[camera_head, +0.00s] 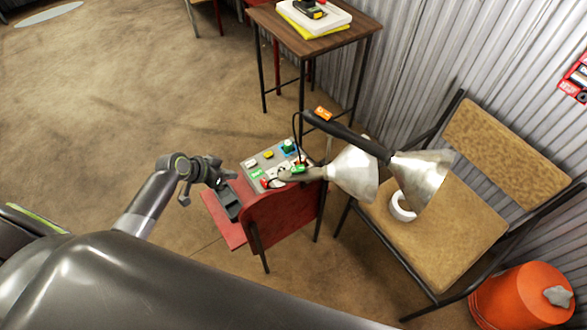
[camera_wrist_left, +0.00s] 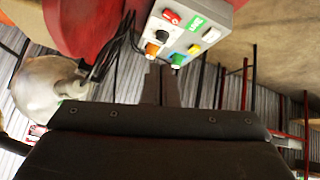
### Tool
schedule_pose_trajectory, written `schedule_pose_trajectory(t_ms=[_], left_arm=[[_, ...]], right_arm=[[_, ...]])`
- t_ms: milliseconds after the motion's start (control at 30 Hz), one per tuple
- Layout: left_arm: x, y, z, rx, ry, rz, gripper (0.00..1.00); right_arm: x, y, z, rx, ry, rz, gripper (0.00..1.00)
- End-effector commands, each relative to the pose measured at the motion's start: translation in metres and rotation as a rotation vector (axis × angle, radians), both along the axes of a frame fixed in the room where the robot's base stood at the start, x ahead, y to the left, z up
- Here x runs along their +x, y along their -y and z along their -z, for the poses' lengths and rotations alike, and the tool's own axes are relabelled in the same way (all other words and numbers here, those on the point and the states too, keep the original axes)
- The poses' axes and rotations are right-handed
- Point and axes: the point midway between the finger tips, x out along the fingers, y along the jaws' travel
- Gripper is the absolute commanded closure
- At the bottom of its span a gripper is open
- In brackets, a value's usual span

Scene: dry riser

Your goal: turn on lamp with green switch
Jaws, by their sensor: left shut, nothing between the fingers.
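The other lamp (camera_head: 423,178) has an orange switch (camera_head: 322,113). My left gripper (camera_head: 232,204) is shut and empty, left of the box and over the red seat. In the left wrist view its fingers (camera_wrist_left: 161,75) point just below the box (camera_wrist_left: 213,18), near an orange knob (camera_wrist_left: 152,49) and a green knob (camera_wrist_left: 178,60). Contact cannot be told.
The red chair's backrest (camera_head: 283,215) rises close to the gripper's right. An orange bucket (camera_head: 520,295) stands at lower right, a wooden table (camera_head: 318,42) at the back.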

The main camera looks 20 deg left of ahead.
Motion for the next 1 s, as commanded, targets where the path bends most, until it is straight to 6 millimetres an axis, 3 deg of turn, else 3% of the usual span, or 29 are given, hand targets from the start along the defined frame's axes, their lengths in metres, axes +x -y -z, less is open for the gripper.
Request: schedule_pose_trajectory(t_ms=[33,167,300,400,600,1000], left_arm=[[0.014,0.01,-0.018,-0.016,0.054,0.081,1.0],[0.025,0.041,-0.077,-0.056,0.164,0.298,1.0],[0.018,0.069,-0.124,-0.078,0.259,0.509,1.0],[0.01,0.083,-0.146,-0.083,0.303,0.621,1.0],[-0.001,0.094,-0.165,-0.087,0.339,0.716,1.0],[0.0,0.096,-0.165,-0.09,0.339,0.718,1.0]], right_arm=[[0.0,0.0,0.016,0.0,0.0,0.0,0.33],[0.0,0.0,0.034,0.0,0.0,0.0,0.33],[0.001,0.0,0.048,-0.001,0.001,0.0,0.33],[0.001,0.0,0.054,-0.001,0.001,0.0,0.33],[0.001,0.0,0.057,-0.001,0.001,0.0,0.33],[0.001,0.0,0.056,0.0,0.001,0.0,0.33]])
